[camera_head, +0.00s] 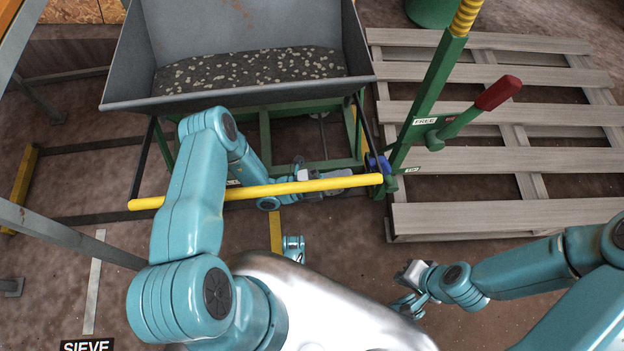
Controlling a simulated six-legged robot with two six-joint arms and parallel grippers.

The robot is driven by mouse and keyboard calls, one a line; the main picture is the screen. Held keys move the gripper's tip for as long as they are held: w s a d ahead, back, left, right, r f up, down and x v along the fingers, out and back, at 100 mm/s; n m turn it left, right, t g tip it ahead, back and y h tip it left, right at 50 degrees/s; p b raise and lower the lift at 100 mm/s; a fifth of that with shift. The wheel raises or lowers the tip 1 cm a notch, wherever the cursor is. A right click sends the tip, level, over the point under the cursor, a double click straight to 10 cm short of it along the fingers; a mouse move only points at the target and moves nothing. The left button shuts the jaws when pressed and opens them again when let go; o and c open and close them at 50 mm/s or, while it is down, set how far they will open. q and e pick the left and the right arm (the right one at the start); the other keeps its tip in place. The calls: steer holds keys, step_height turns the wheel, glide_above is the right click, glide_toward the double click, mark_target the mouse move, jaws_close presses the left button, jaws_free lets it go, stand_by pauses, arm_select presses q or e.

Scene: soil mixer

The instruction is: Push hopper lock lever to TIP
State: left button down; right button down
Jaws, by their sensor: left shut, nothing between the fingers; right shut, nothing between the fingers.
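The hopper (240,88) is a grey tub holding dark speckled soil. On its right stands a green post (425,100) with a FREE label (425,121) and, lower, a TIP label (412,170). A red-handled green lever (498,93) sticks up and right beside FREE. A small blue part (378,164) sits near TIP; I cannot tell which is the lock lever. My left gripper (352,179) is shut beyond the yellow bar, pointing right, just left of the blue part; contact is unclear. My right gripper (405,290) is shut and empty, low at right of centre.
A yellow bar (260,191) crosses in front of the hopper, over my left arm's wrist. Wooden pallets (500,214) lie at the right. Grey frame rails and a SIEVE label (86,346) are at the left. Brown floor is clear around my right gripper.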

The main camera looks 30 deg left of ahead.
arm_select(q)
steer(key=v, duration=0.7)
steer(key=shift+s+a, duration=0.25)
arm_select(e)
steer(key=shift+s+r, duration=0.1)
steer(key=shift+r, duration=0.25)
